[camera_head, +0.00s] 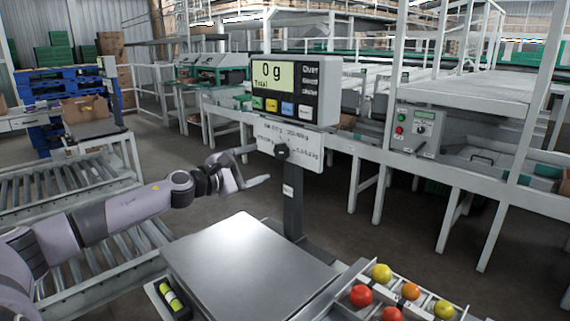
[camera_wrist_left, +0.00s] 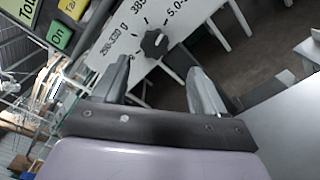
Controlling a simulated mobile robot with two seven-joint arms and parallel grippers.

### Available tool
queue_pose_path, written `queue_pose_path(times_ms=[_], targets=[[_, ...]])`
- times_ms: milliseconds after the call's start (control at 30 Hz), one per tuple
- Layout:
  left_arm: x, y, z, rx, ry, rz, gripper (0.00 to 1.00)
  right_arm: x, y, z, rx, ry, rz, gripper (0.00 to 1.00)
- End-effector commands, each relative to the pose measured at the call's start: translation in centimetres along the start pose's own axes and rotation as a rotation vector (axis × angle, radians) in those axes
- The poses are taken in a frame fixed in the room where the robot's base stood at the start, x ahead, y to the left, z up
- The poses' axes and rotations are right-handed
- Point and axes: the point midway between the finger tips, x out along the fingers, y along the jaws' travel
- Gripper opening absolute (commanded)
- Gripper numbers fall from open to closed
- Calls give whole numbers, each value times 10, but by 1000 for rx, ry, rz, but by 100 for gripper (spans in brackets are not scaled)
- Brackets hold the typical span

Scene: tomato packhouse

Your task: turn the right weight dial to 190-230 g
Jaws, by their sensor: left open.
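A black dial (camera_head: 282,151) sits on a white printed plate (camera_head: 305,146) under the scale's display head (camera_head: 290,90), which reads 0 g. My right gripper is out of view.
The scale's steel platform (camera_head: 245,262) is empty below. The scale post (camera_head: 293,205) stands behind it. A tray (camera_head: 405,281) of red, orange and yellow tomatoes is at front right. A grey control box (camera_head: 417,130) is mounted on the conveyor frame. Roller conveyors lie left.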

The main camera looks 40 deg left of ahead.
Motion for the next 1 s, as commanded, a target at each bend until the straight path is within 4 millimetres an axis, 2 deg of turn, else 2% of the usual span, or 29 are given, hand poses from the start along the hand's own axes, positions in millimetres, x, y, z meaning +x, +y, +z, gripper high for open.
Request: queue_pose_path(times_ms=[100,367,1000], targets=[[1,9,1,64,-1,6,72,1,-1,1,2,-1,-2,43],[10,12,1,62,0,11,72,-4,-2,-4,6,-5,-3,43],[55,10,2,59,-1,8,72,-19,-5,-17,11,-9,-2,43]])
